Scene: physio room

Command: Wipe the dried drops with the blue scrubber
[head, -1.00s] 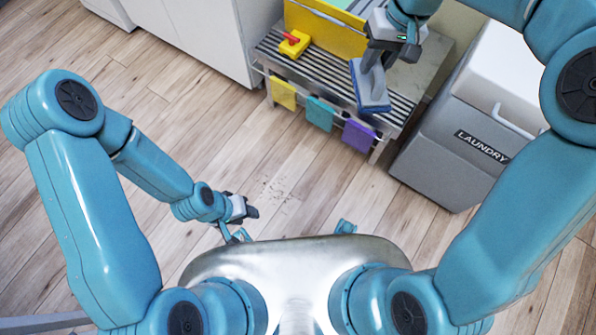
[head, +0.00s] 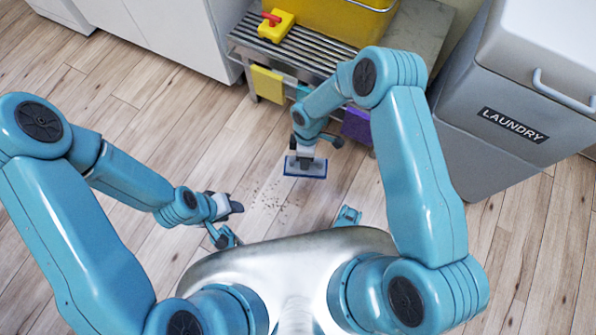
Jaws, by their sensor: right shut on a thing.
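The dried drops (head: 268,194) are a patch of small dark specks on the wooden floor, in front of my body. The blue scrubber (head: 305,172), a grey block with a blue edge, is at or just above the floor, up and to the right of the specks. I cannot tell whether it touches the floor. My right gripper (head: 308,150) is shut on its upper part, which the gripper partly hides. My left gripper (head: 232,207) is left of the specks, close to them, with nothing visible in it; its finger gap is not clear.
A slatted metal bench (head: 290,58) stands behind, with a yellow-and-red scrubber (head: 277,25) and a yellow bin (head: 345,22) on it. Yellow (head: 267,84) and purple (head: 356,126) cloths hang from its front. A grey laundry bin (head: 480,130) stands right. Floor around the specks is clear.

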